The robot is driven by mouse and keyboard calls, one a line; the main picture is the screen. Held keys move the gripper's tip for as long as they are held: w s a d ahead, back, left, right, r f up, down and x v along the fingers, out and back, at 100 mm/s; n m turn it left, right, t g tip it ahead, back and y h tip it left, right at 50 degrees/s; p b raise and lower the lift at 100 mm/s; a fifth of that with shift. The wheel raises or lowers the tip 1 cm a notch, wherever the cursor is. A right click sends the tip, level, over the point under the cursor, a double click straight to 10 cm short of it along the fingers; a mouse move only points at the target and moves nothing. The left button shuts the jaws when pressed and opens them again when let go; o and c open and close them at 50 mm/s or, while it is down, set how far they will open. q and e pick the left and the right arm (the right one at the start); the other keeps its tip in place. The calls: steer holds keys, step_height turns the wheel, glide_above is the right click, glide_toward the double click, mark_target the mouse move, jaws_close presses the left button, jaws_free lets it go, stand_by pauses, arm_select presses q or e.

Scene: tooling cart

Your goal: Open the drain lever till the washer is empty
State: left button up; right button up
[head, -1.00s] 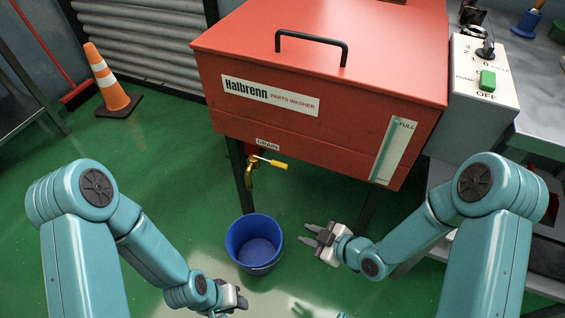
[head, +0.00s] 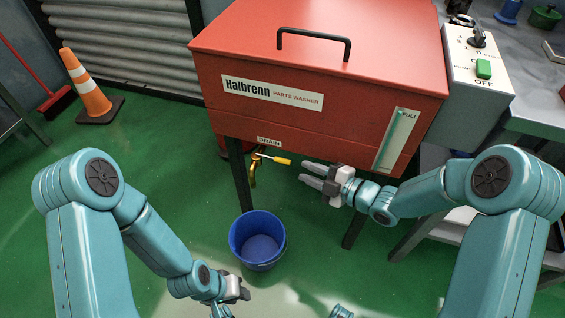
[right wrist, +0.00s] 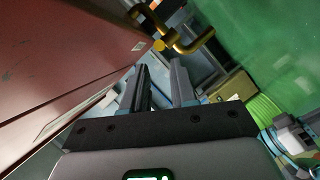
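The red parts washer (head: 280,120) stands on dark legs, with a level gauge (head: 396,142) marked FULL at its right front. Under the DRAIN label is a brass drain valve (head: 253,176), its lever (head: 281,161) pointing right with a yellow grip. My right gripper (head: 303,174) is open and empty, just right of the lever's end and apart from it. In the right wrist view, the open fingers (right wrist: 160,70) face the yellow lever end (right wrist: 158,45). A blue bucket (head: 257,240) stands on the floor below the valve. My left gripper (head: 243,291) is low beside the bucket; its finger gap is unclear.
A control box (head: 478,85) with a green button is on the washer's right, beside a grey bench (head: 535,118). A washer leg (head: 239,176) stands just left of the valve. An orange cone (head: 88,92) is far left. Green floor is clear around the bucket.

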mark_target(285, 162)
steer(key=b+x, duration=0.1)
steer(key=x, duration=0.8)
steer(key=shift+s, duration=0.1)
jaws_close()
